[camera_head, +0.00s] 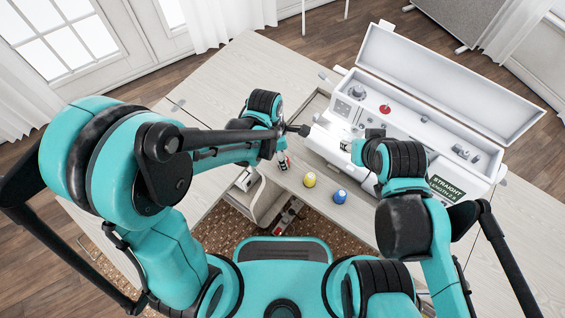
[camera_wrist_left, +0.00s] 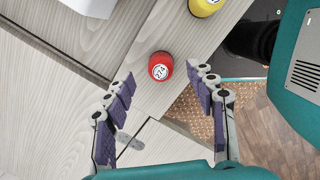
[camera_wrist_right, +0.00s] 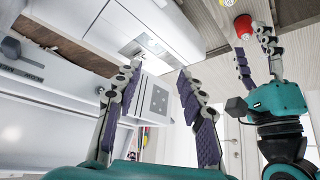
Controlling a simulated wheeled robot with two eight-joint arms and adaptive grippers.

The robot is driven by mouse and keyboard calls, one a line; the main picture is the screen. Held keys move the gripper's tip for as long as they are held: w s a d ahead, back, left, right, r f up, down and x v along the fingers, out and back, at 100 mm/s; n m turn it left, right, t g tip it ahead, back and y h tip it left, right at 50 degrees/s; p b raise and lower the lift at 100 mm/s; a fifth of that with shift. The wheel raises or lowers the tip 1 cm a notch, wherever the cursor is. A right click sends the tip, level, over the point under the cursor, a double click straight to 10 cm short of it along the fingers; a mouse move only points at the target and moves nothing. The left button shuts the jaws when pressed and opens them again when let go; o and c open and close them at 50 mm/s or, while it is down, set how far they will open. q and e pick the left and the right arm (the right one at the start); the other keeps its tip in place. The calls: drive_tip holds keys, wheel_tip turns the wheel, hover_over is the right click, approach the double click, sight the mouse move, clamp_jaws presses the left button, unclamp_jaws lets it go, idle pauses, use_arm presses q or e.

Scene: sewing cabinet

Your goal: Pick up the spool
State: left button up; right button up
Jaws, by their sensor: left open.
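A red spool (camera_wrist_left: 160,67) with a white numbered label on top stands on the wooden table. In the left wrist view it lies ahead of my left gripper (camera_wrist_left: 161,80), between the lines of its fingers. The gripper is open and empty. In the right wrist view the red spool (camera_wrist_right: 243,27) stands close to the left gripper's fingers (camera_wrist_right: 254,48). A yellow spool (camera_head: 309,180) and a blue spool (camera_head: 340,197) stand to its right in the head view. My right gripper (camera_wrist_right: 160,75) is open and empty beside the white sewing machine.
The white sewing machine (camera_head: 333,146) stands on the table at the centre right, its long lid (camera_head: 440,75) open behind it. A red knob (camera_head: 385,109) sits on its top. The tabletop (camera_head: 220,85) is bare at the back left. A knee opening with patterned floor lies in front.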

use_arm(q)
drive_tip(key=f, duration=0.1)
drive_tip(key=f+b, duration=0.1)
drive_tip(key=f, duration=0.2)
drive_tip(key=shift+d+b, duration=0.3)
drive_tip(key=shift+b, duration=0.1)
drive_tip(key=shift+r, duration=0.1)
drive_tip(key=c, duration=1)
drive_tip(key=shift+o, duration=0.2)
